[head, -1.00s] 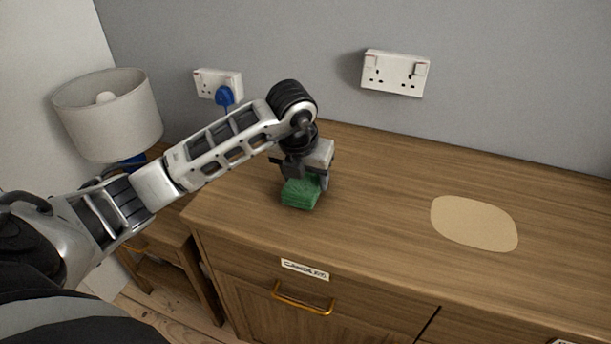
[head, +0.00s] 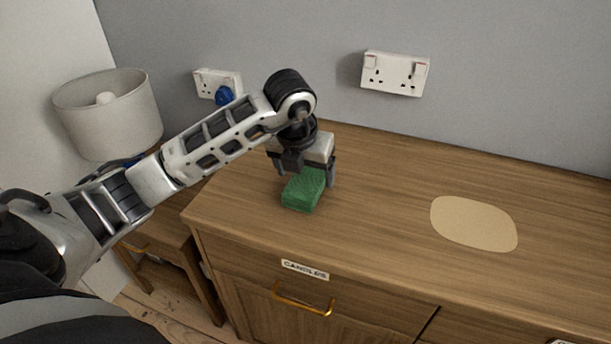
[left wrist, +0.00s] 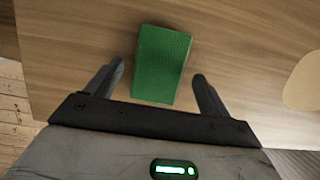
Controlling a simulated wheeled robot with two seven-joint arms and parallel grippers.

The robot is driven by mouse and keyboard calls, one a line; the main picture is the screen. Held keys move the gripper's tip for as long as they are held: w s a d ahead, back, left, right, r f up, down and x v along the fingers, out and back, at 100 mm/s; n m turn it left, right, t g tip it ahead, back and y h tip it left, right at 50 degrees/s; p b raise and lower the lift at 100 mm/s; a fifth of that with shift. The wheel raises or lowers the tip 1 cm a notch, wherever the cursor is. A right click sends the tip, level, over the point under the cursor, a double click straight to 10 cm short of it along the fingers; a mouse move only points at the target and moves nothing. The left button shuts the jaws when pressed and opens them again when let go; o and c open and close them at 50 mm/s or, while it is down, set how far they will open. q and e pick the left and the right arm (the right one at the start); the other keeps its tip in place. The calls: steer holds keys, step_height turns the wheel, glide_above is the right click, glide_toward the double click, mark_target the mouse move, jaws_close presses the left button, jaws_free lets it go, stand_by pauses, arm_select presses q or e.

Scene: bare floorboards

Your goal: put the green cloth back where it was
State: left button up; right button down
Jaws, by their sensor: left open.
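The green cloth (head: 302,190) is a folded block lying on the wooden cabinet top (head: 380,180), near its left end and front edge. In the left wrist view the cloth (left wrist: 161,64) lies between the two fingers, with a gap on each side. My left gripper (head: 307,188) is open just above and around the cloth, pointing down; its fingers also show in the left wrist view (left wrist: 160,80). My right gripper is not in view.
A pale rounded patch (head: 474,223) lies on the cabinet top to the right. A lampshade (head: 108,114) stands at the left. Two wall sockets (head: 395,74) (head: 217,85) are behind. A label reading "CANDLES" (head: 305,269) is on the cabinet front. The top's middle is clear.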

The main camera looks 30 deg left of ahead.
mark_target(299, 193)
arm_select(q)
steer(key=v, duration=0.9)
steer(key=shift+r, duration=0.3)
steer(key=shift+s, duration=0.1)
